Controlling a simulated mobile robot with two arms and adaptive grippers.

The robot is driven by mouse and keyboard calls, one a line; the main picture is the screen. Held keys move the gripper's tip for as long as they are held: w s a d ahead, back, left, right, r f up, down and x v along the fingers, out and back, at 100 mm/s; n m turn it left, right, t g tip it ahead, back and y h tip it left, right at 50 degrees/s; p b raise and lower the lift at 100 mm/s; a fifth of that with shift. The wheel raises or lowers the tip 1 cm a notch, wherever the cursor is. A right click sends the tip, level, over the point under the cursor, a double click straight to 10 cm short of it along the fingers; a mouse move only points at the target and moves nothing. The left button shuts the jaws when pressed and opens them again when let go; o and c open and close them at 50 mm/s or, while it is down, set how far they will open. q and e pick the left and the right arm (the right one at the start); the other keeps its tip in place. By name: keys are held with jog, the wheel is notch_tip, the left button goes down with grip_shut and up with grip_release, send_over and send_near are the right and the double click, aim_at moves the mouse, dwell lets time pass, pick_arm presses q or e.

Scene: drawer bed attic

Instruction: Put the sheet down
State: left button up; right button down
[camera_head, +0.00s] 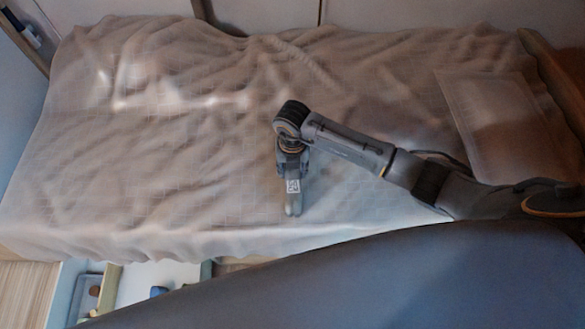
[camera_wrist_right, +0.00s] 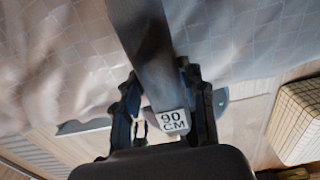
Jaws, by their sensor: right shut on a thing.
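A narrow grey item with a white label reading "90 CM" (camera_wrist_right: 150,60), apparently the folded sheet, is held in my right gripper (camera_wrist_right: 160,85). In the head view my right gripper (camera_head: 291,158) points down over the front part of the bed, with the grey sheet (camera_head: 294,205) below its fingers. The fingers stand on both sides of the sheet. I cannot tell whether the sheet's lower end touches the bed. My left gripper is not in view.
The bed (camera_head: 180,130) has a wrinkled pale cover, with broad free room to the left. A flat pillow (camera_head: 490,110) lies at the right end. An open drawer (camera_head: 135,285) with small items shows below the front edge. A checked box-like thing (camera_wrist_right: 300,120) shows in the wrist view.

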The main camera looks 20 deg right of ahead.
jog(key=c, duration=0.8)
grip_release()
jog(key=shift+o, duration=0.2)
jog(key=shift+r, duration=0.1)
notch_tip(320, 180, up, 12)
